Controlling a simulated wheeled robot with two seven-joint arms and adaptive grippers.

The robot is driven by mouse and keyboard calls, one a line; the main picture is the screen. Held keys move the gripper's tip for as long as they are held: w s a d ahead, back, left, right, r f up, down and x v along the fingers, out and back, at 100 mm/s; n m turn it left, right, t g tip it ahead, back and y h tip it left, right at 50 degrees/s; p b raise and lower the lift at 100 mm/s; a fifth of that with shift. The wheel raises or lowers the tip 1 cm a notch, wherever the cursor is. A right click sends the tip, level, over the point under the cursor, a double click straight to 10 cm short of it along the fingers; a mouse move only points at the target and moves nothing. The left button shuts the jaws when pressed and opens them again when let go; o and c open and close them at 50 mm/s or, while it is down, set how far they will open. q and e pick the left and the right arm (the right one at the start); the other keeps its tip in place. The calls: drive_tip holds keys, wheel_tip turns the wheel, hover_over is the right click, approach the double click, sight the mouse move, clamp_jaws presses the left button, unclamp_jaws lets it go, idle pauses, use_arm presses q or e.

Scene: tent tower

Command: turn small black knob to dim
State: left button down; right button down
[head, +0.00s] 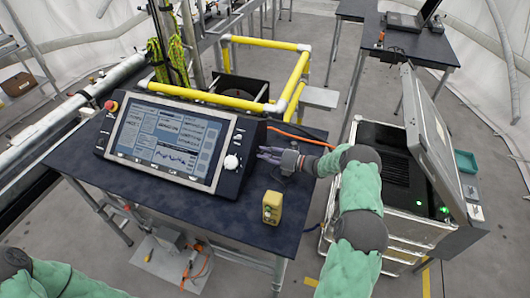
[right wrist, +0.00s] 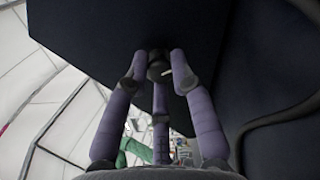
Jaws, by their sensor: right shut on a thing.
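The small black knob (right wrist: 156,71) shows in the right wrist view on the dark side of the console, with a short pale mark on it. My right gripper (right wrist: 160,62) has its purple-grey fingers shut around the knob. In the head view the right gripper (head: 264,153) reaches in from the right to the console's right side, and the knob is hidden there. The console (head: 180,143) has a lit screen and a white knob (head: 232,162) on its front. My left gripper is out of view; only part of the left arm shows at the lower left.
A yellow handheld device (head: 272,207) stands on the dark table (head: 190,212) near its right front edge. A red button (head: 111,105) is at the console's upper left. A yellow pipe frame (head: 265,43) stands behind. An open metal case (head: 395,187) stands to the right.

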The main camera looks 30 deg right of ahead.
drive_tip(key=shift+f+m+p, duration=0.1)
drive_tip(key=shift+m+p, duration=0.35)
drive_tip(key=shift+m, duration=1.55)
drive_tip(key=c, duration=1.1)
unclamp_jaws()
drive_tip(key=shift+o, duration=0.2)
drive_tip(key=v, duration=1.2)
